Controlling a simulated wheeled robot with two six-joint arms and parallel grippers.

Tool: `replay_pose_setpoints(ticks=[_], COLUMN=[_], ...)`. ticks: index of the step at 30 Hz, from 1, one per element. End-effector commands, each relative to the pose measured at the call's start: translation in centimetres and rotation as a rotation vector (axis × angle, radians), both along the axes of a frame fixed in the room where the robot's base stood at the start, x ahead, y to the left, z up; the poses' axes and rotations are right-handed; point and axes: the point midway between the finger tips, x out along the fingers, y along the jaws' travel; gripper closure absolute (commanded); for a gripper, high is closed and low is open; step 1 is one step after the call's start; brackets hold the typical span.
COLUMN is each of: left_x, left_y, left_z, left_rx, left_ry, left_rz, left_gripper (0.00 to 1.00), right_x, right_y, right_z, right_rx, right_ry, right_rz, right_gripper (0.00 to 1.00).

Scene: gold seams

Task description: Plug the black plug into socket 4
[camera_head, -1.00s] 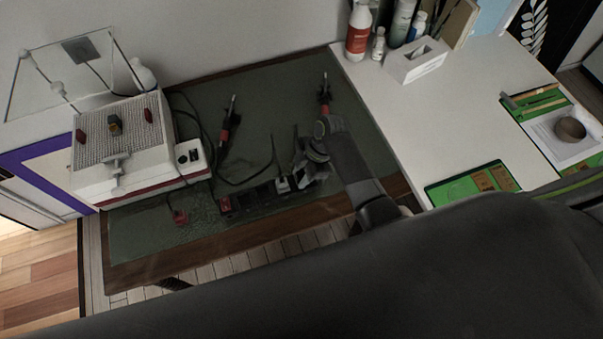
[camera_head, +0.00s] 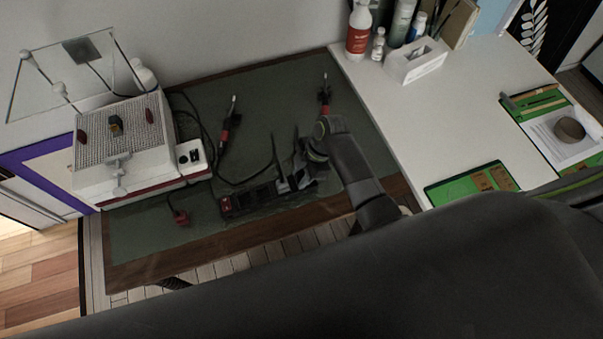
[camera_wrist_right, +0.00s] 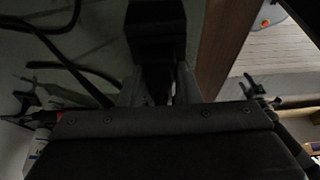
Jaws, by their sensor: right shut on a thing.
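The black power strip (camera_head: 252,198) lies on the green mat near its front edge, with dark sockets in a row. Its socket numbers are too small to read, so I cannot tell which one is socket 4. My right gripper (camera_head: 287,178) is low over the strip's right part and hides some of it. It is shut on a dark thing, taken as the black plug, mostly hidden by the fingers. In the right wrist view the gripper (camera_wrist_right: 160,80) has a dark block (camera_wrist_right: 156,28) beyond its fingers. I cannot tell whether the plug is seated. My left gripper is not in view.
A red plug (camera_head: 181,217) lies left of the strip. Black cords cross the mat (camera_head: 130,235). A white box with a grid top (camera_head: 120,130) stands left. Two red-handled tools (camera_head: 226,132) (camera_head: 324,95) lie behind. A white table (camera_head: 450,115) holds bottles and boards at right.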

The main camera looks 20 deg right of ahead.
Motion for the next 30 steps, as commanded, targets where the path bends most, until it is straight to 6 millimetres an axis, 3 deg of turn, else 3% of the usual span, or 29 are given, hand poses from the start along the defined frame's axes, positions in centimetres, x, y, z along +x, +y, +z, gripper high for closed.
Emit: replay_pose_setpoints(ticks=[30], left_x=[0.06], left_y=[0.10], left_z=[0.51], left_rx=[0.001], left_ry=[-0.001], left_rz=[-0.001], left_gripper=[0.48], right_x=[0.01], right_y=[-0.02], right_z=[0.01], right_rx=[0.000], right_ry=[0.000], right_rz=[0.000], right_gripper=[0.90])
